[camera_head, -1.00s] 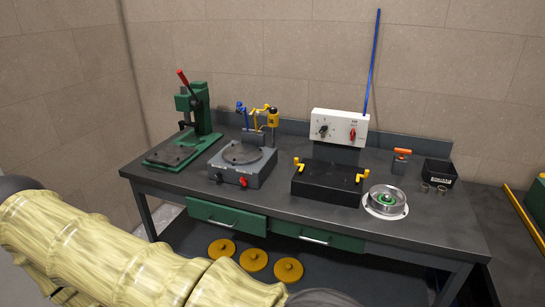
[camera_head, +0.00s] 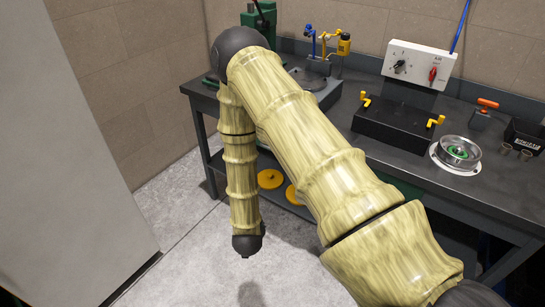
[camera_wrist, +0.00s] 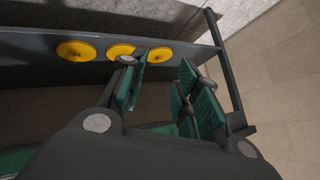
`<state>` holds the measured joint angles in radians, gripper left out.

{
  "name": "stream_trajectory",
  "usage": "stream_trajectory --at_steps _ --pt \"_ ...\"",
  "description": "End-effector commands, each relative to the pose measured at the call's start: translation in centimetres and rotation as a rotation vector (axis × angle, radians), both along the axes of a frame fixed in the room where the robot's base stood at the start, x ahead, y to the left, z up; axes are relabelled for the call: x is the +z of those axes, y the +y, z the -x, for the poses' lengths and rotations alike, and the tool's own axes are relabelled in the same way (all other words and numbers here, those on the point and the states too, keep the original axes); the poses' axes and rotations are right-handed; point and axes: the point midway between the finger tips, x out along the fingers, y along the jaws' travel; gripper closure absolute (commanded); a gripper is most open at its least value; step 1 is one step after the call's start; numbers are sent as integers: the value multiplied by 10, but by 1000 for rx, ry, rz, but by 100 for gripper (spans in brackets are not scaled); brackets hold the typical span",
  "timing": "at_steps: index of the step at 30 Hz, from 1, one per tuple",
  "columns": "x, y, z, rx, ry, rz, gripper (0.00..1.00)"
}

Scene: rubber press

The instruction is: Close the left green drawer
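In the head view my arm covers the front of the bench where the green drawers are, so the left drawer cannot be seen there. In the wrist view a green surface (camera_wrist: 14,161) shows at the lower left edge, and a green strip shows low between my fingers. Either may be a drawer front; I cannot tell which drawer. My gripper (camera_wrist: 161,80) has dark fingers with teal pads, spread apart with a gap between them and nothing held. Contact with a drawer cannot be made out. The fingers cannot be made out in the head view.
The dark bench (camera_head: 460,192) carries a black block (camera_head: 395,124), a white control box (camera_head: 420,64) and a round metal dish (camera_head: 457,153). Yellow discs (camera_wrist: 122,50) lie on the lower shelf. A bench leg (camera_wrist: 226,70) stands beside my gripper. Open floor (camera_head: 175,265) lies at left.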

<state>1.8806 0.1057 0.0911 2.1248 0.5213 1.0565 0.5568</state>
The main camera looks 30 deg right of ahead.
Motion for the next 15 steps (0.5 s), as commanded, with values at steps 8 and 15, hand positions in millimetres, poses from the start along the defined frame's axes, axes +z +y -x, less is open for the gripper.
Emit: stream_trajectory --at_steps 8,15 --pt "79 -79 -148 -700 -723 -114 68" --pt "129 -108 -176 -989 -1045 -176 68"
